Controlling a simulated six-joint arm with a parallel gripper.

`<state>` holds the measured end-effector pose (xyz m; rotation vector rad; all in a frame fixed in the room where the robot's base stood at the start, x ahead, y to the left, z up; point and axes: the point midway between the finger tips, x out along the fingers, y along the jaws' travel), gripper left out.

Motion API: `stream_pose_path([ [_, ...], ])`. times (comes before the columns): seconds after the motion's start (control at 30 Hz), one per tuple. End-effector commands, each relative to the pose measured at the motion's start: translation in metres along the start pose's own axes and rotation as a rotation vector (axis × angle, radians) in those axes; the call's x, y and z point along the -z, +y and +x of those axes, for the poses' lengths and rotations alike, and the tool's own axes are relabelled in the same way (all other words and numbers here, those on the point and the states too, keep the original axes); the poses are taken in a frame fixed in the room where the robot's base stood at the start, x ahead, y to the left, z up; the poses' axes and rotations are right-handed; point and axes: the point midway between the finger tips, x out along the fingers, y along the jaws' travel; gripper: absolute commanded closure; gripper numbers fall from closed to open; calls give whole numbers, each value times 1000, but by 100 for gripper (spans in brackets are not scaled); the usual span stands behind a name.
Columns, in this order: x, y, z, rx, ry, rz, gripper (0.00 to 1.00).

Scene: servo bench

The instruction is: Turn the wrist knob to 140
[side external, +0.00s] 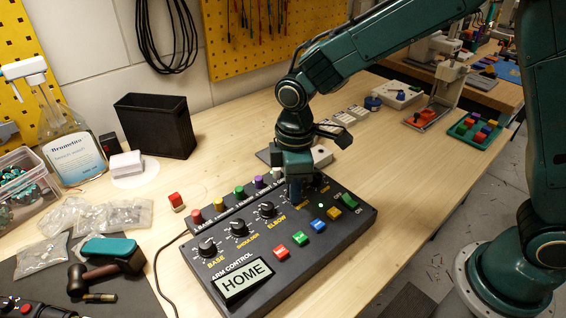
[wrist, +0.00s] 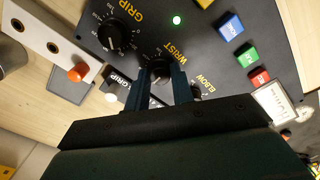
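The wrist knob (wrist: 158,70) is a round black knob beside the printed word WRIST in the wrist view. My gripper (wrist: 159,77) points down at the panel, with one finger on each side of this knob. Whether the fingers press on the knob or stand slightly apart from it cannot be told.
The grip knob (wrist: 112,36) is close beside my fingers. The elbow knob (side external: 267,210) and two more knobs lie to the left. Coloured buttons (side external: 302,238) line the panel's front, and a display (side external: 243,280) reads HOME. A black bin (side external: 155,125) stands behind.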

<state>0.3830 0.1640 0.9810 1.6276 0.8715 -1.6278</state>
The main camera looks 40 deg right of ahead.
Motion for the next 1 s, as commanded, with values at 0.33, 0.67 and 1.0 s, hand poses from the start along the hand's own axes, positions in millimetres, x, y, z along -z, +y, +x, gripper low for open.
stream_pose_path([
  [0.33,0,0,0,0,0,12,99],
  [0.67,0,0,0,-1,0,131,99],
  [1.0,0,0,-1,-1,0,404,99],
])
